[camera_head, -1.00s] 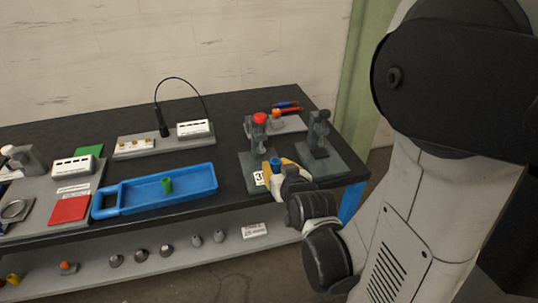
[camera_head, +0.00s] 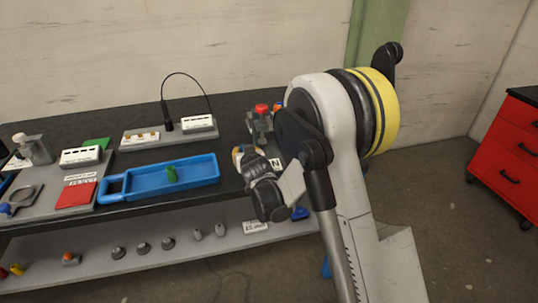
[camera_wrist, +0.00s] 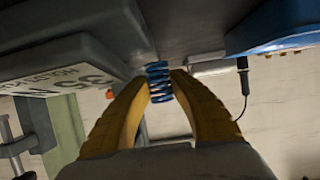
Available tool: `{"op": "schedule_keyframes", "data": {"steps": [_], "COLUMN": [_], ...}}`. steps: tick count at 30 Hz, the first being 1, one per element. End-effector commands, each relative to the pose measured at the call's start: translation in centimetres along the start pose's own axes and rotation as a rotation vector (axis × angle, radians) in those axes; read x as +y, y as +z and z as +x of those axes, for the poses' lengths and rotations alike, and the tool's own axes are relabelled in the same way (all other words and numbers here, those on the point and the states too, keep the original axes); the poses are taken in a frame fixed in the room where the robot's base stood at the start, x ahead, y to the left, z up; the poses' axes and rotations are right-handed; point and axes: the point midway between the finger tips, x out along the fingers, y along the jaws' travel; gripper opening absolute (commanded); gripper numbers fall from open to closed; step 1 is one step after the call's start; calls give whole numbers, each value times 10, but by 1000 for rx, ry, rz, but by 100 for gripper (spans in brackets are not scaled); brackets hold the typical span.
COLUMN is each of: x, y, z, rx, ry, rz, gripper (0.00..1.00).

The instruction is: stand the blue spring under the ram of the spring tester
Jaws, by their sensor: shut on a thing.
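The blue spring (camera_wrist: 158,82) is pinched between the two yellow fingers of my gripper (camera_wrist: 160,86) in the wrist view. In the head view my gripper (camera_head: 240,153) is just in front of and left of a grey press-like device with a red top (camera_head: 262,109) near the table's right end. This device looks like the spring tester, but its ram and lower part are mostly hidden by my arm. The wrist view shows a grey body edge behind the spring; I cannot tell whether the spring touches it.
A blue tray (camera_head: 140,187) with a green piece (camera_head: 172,174) lies left of my gripper. A labelled plate (camera_wrist: 62,82) is close to my fingers in the wrist view. A lower shelf (camera_head: 100,262) carries small parts. A red cabinet (camera_head: 509,150) stands far right.

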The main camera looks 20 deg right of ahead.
Motion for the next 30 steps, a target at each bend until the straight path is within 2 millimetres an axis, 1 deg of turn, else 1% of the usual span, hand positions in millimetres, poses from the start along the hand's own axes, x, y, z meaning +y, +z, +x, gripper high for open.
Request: {"op": "schedule_keyframes", "data": {"steps": [1, 3, 16, 30], "x": [-4, -7, -6, 33], "y": [1, 1, 2, 1], "z": [3, 5, 5, 5], "rx": [1, 1, 1, 1], "ry": [-4, -5, -4, -3], "rz": [-2, -3, -2, 0], "gripper": [0, 0, 0, 0]}}
